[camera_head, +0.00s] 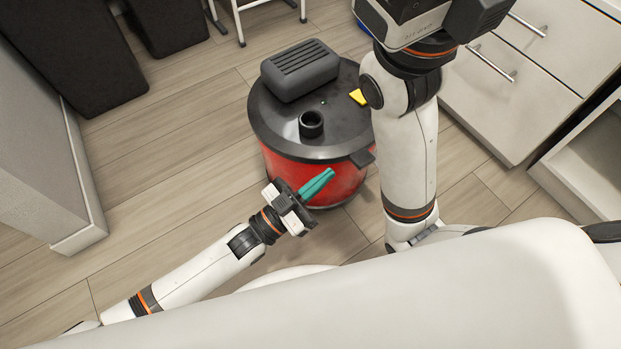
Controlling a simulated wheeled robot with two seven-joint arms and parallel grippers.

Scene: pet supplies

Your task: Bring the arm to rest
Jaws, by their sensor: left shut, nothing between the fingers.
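My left arm comes in from the lower left. My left gripper (319,183) has teal fingers that are shut together with nothing between them. They point up and to the right, in front of the red side of a round machine in the picture. I cannot tell whether they touch it. My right arm stands upright right of the middle. The body of my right gripper (415,22) shows at the top edge, and its fingers cannot be seen.
The round red machine (290,160) with a black lid, like a vacuum cleaner, stands on the wood floor (170,130). White drawers (520,75) are at the right. Dark boxes (70,50) and a grey partition (40,160) are at the left. Floor between is clear.

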